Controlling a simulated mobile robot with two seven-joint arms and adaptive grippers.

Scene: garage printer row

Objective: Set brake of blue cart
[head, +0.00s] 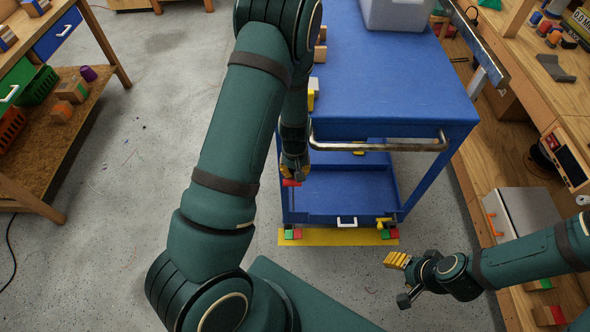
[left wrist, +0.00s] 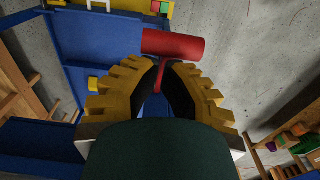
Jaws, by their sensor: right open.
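The blue cart (head: 390,75) stands ahead, with a metal push bar (head: 380,147) and a lower shelf (head: 345,190). A red lever (left wrist: 173,45) with a thick round grip and thin stem shows in the left wrist view; its red grip also shows in the head view (head: 291,183) beside the cart's near left corner. My left gripper (left wrist: 163,68) has its yellow fingers closed together around the stem, just below the grip. The lever's mounting is hidden. My right gripper (head: 399,279) is open and empty, low at the right of the cart's front.
A yellow strip (head: 338,237) with red and green blocks lies at the cart's near foot. A grey bin (head: 397,14) stands on the cart top. A wooden bench lines the right, shelves (head: 70,125) the left.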

